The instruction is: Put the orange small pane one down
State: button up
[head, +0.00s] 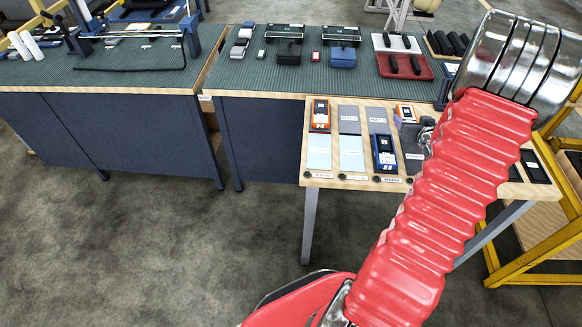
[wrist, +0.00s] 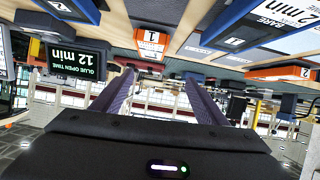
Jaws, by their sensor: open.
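In the wrist view, an orange block (wrist: 152,42) with a white label reading 1 is ahead of my gripper (wrist: 158,76), near the gap between the fingertips. The two purple fingers are apart, with nothing between them. Another orange block (wrist: 280,73), labelled 2, is at the right. In the head view, one orange block (head: 320,115) is at the table's back left and another (head: 406,113) is near my gripper, at the back right. Their numbers are too small to read there. My arm partly hides the gripper and the table's right side.
The small wooden table (head: 345,182) also holds grey and pale blue pads and a dark blue block (head: 384,154). A green-topped bench (head: 265,78) with trays stands behind. A yellow frame (head: 535,270) is at the right. Open floor lies front left.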

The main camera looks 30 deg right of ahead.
jog(key=w+a+r+n+g+y, duration=0.1)
jog(key=w+a+r, duration=0.1)
jog(key=a+r, duration=0.85)
jog(key=w+a+r+n+g+y, duration=0.15)
jog(key=a+r, duration=0.35)
jog(key=a, duration=1)
jog(key=s+a+r+n+g+y, duration=0.1)
jog(key=s+a+y, duration=0.1)
jog(key=s+a, duration=0.7)
jog(key=s+a+r+n+g+y, duration=0.1)
jog(key=s+a+n+g+y, duration=0.1)
jog(key=s+a, duration=0.7)
jog(key=a, duration=0.8)
jog(key=shift+r, duration=0.4)
